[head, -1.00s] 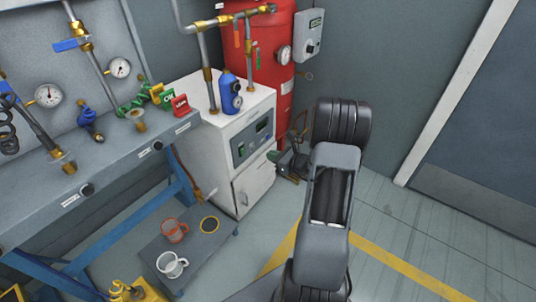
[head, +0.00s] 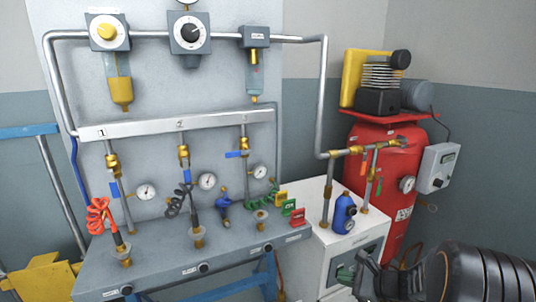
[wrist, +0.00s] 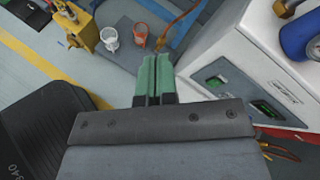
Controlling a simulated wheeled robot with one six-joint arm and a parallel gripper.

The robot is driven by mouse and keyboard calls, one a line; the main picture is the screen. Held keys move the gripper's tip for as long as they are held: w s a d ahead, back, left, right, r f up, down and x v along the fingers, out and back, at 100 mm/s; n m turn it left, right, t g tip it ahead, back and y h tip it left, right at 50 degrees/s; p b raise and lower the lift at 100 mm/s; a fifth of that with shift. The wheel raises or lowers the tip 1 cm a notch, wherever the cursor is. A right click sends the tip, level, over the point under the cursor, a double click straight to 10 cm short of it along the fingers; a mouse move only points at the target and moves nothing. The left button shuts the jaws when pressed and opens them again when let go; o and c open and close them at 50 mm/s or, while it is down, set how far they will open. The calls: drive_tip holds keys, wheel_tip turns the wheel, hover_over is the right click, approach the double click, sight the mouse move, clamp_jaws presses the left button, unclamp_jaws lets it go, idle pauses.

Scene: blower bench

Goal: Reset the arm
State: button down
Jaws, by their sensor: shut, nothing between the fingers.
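My gripper (wrist: 154,82) shows in the wrist view with its two green fingers together and nothing between them. It points down over the floor, beside the white cabinet (wrist: 245,75).
A grey bench (head: 180,262) with gauges and coiled hoses stands left of the cabinet. A blue bottle (head: 344,214) is on the cabinet, and a red tank (head: 392,190) stands behind. A white mug (wrist: 109,38) and an orange mug (wrist: 141,34) stand on a low grey surface.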

drive_tip(key=s+a+r+n+g+h+p, duration=0.2)
drive_tip(key=s+a+r+n+g+p, duration=0.15)
drive_tip(key=s+r+n+p, duration=0.35)
drive_tip(key=s+a+r+n+g+h+p, duration=0.1)
drive_tip(key=s+a+r+n+g+p, duration=0.3)
drive_tip(key=r, duration=0.6)
drive_tip(key=s+r+n+t+h+p, duration=0.1)
drive_tip(key=s+r+n+h+p, duration=0.1)
drive_tip(key=r+n+h+p, duration=0.1)
drive_tip(key=s+d+r+n+t+h+p, duration=0.1)
drive_tip(key=s+r+n+t+h+p, duration=0.1)
drive_tip(key=r+n+p, duration=0.3)
wheel_tip(320, 180, up, 5)
drive_tip(key=n+h, duration=0.1)
drive_tip(key=n, duration=0.1)
drive_tip(key=shift+s+f+n+h, duration=0.15)
drive_tip(key=shift+s+n+h, duration=0.15)
drive_tip(key=shift+s, duration=0.05)
drive_tip(key=c, duration=1.8)
unclamp_jaws()
